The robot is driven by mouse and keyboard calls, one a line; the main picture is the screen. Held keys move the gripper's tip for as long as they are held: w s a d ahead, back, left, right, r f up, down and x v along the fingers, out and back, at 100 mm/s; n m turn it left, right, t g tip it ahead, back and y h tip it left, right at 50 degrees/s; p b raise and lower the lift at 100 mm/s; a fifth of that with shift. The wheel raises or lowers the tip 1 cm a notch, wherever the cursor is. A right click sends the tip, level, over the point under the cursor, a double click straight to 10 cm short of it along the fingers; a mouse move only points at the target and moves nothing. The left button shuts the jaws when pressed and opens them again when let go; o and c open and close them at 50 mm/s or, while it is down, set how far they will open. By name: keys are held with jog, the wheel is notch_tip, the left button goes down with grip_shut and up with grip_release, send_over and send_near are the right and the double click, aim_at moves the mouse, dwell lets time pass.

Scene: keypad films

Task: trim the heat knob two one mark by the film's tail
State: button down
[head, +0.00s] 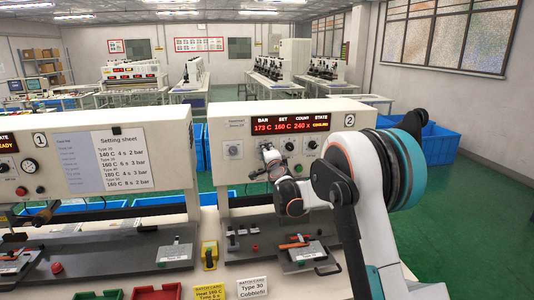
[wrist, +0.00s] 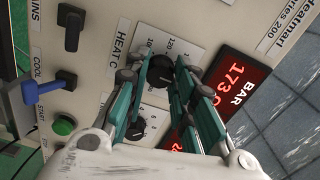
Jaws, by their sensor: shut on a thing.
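The black heat knob (wrist: 162,72) sits on a numbered white dial beside the "HEAT C" lettering in the wrist view. My gripper (wrist: 172,78) has its teal-sided fingers on either side of this knob and is shut on it. The fingers hide part of the dial, and I cannot read which mark the knob points to. In the head view my gripper (head: 268,157) is at the front panel of machine 2 (head: 349,120), below its red display (head: 290,123), and covers the knob. The display reads BAR 173 C, SET 160 C, COUNT 240 x, STATE COOLING. I cannot make out a film's tail.
A second black knob (wrist: 135,130) is close to my fingers. A blue lever (wrist: 42,90), a green button (wrist: 63,126) and a black switch (wrist: 71,27) stick out of the panel. A setting sheet (head: 120,160) hangs on machine 1. A Type 30 card (head: 252,287) stands in front.

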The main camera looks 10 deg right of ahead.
jog(key=shift+f, duration=0.1)
jog(key=c, duration=1.3)
grip_release()
jog(key=shift+a, duration=0.1)
jog(key=shift+c, duration=0.2)
jog(key=s, duration=1.2)
jog(key=shift+s, duration=0.1)
